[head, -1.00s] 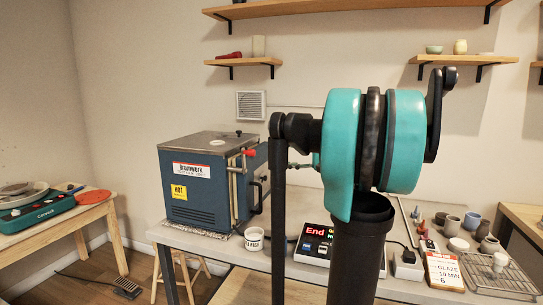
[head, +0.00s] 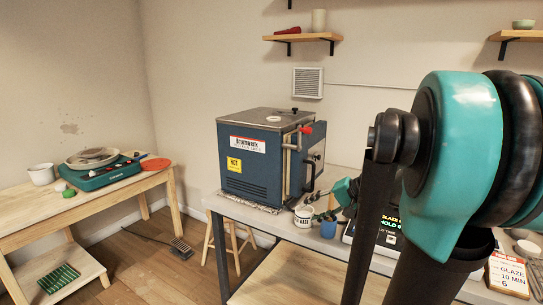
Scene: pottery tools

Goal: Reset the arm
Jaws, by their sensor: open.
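My arm fills the right side of the head view, with large teal and black joints close to the camera. Behind its dark link a small teal wrist part shows. My gripper (head: 318,198) seems to be the small dark end at its left, in front of the kiln's right side. It is open, and I see nothing held in it. Much of it is too small or hidden to make out.
A blue kiln (head: 262,158) stands on the grey table (head: 270,228), with a white labelled jar (head: 303,215) and a blue cup (head: 328,228) nearby. A pottery wheel (head: 100,172) sits on the wooden table at left. A glaze card (head: 508,274) is at right.

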